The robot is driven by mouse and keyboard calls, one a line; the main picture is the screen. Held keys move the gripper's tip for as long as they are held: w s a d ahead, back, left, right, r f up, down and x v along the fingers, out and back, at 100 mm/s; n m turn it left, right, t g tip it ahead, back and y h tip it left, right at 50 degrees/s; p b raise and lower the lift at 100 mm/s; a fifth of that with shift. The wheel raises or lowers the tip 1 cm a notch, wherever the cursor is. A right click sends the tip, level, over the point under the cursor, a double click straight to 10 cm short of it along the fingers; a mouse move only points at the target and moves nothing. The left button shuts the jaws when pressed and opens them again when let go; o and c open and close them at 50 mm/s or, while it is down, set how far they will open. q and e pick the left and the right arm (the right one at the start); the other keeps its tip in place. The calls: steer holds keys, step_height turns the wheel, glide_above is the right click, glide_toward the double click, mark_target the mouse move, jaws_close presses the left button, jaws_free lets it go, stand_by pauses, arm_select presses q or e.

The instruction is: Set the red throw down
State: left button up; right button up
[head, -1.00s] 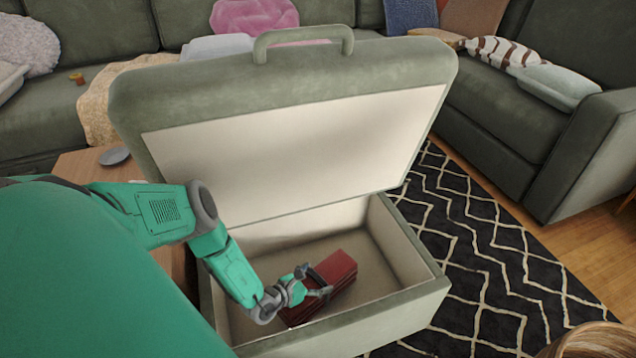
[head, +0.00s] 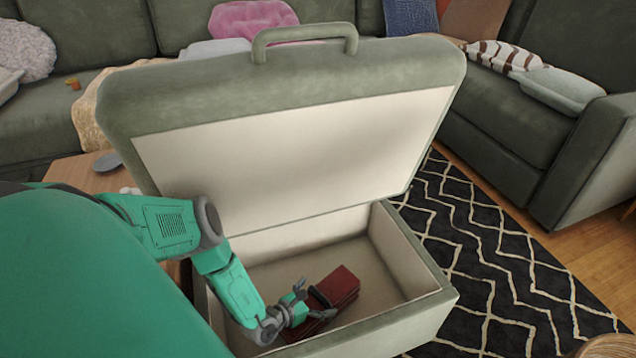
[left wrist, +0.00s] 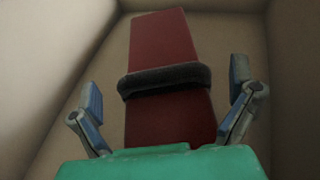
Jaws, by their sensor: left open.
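The red throw (head: 340,286) lies folded on the floor of the open storage ottoman (head: 395,318). In the left wrist view the throw (left wrist: 162,42) runs lengthwise away from me, with a dark band (left wrist: 165,78) across it. My left gripper (head: 312,300) is inside the ottoman at the throw's near end. Its fingers (left wrist: 166,92) are spread, one on each side of the throw, with gaps between them and it. The near end of the throw is hidden by my gripper. My right gripper is not in view.
The ottoman's lid (head: 290,140) stands raised behind its box, and the box walls surround my left gripper. A wooden table (head: 75,172) with a grey dish (head: 107,162) is at left. A green sectional (head: 505,120) and patterned rug (head: 480,260) lie beyond.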

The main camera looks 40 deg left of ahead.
arm_select(q)
steer(key=p+v, duration=0.3)
steer(key=v, duration=0.4)
steer(key=shift+r, duration=0.15)
steer(key=shift+s, duration=0.25)
